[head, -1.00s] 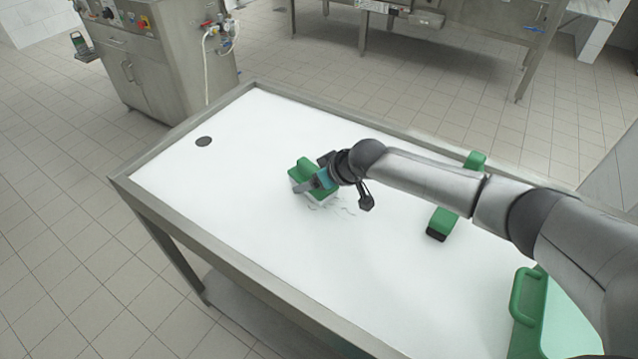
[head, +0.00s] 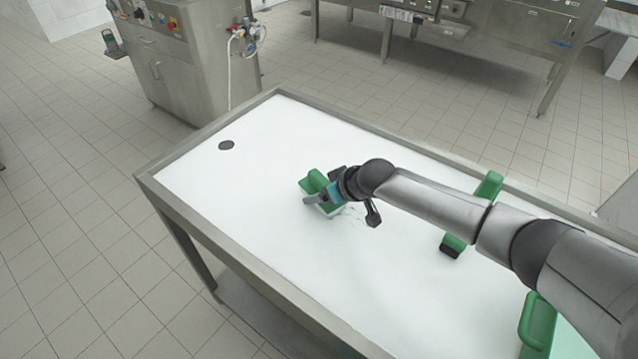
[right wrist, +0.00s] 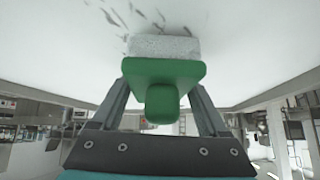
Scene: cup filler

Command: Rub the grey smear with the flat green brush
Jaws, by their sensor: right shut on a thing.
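The flat green brush (head: 314,183) has a green back and handle and pale bristles. My right gripper (head: 318,198) is shut on it, above the white table top (head: 262,150). In the right wrist view the brush (right wrist: 163,73) sits between the two fingers of the gripper (right wrist: 160,108), with its pale bristle block against or very near the white surface. The grey smear (right wrist: 150,18) shows as dark streaks by the bristles. In the head view, parts of the smear (head: 350,210) show just right of the brush; my arm and the brush may hide the rest. My left gripper is not in view.
A second green brush (head: 487,187) lies farther right, partly behind my arm. A dark round spot (head: 227,145) marks the far left of the table. The table has a raised metal rim (head: 205,121).

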